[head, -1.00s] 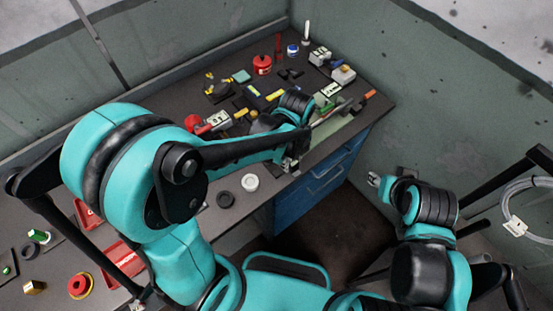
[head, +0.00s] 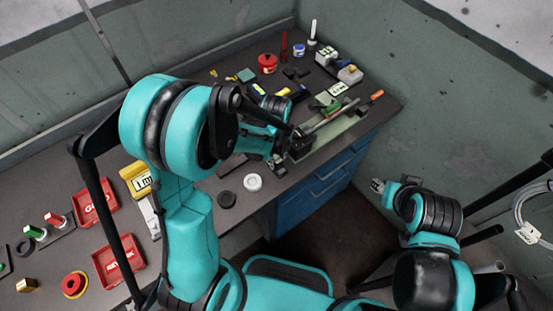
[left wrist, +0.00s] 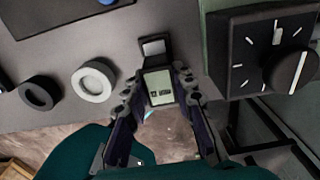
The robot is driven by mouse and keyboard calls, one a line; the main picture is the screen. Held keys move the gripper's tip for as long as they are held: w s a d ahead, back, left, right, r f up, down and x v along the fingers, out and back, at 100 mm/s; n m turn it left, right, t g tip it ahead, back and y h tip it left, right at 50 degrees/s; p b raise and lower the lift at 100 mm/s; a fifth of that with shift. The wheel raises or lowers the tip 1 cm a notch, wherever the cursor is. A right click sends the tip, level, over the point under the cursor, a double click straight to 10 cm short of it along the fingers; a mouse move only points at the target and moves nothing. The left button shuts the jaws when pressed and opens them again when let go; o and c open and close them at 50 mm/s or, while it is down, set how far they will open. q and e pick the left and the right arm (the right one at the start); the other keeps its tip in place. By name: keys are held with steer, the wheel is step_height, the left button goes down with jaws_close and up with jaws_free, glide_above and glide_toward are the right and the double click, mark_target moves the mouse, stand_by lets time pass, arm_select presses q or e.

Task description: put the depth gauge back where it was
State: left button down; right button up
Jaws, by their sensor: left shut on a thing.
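The depth gauge (left wrist: 160,88), a small dark device with a pale digital display, is between the fingers of my left gripper (left wrist: 160,105) in the left wrist view. The gripper is shut on it and holds it over the grey bench, near the front edge. In the head view my left gripper (head: 277,166) is beside the front edge, and the gauge is too small to make out clearly there. My right gripper (head: 377,186) is off the bench at right, and its finger opening is too small to judge.
A white ring (left wrist: 93,81) and a black ring (left wrist: 39,93) lie left of the gauge. A black box with a dial (left wrist: 262,52) stands close on its right. Red trays (head: 97,202) lie at left; several small items crowd the back of the bench.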

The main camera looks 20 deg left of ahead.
mark_target(277, 159)
arm_select(q)
steer(key=c, duration=1.3)
jaws_free()
steer(key=shift+f, duration=0.1)
steer(key=shift+o, duration=0.2)
steer(key=shift+r, duration=0.55)
step_height(277, 159, up, 11)
steer(key=p, duration=0.3)
steer(key=s+a+r+n+t, duration=0.2)
steer(key=s+r+n+t, duration=0.1)
steer(key=n, duration=0.9)
steer(key=s+a+r+n+t, duration=0.2)
steer(key=s+r+n+t, duration=0.2)
steer(key=n, duration=0.9)
steer(key=s+r, duration=0.1)
steer(key=s, duration=0.2)
steer(key=shift+s+a+r+n, duration=0.15)
steer(key=shift+a+r+n, duration=0.15)
steer(key=shift+a, duration=0.05)
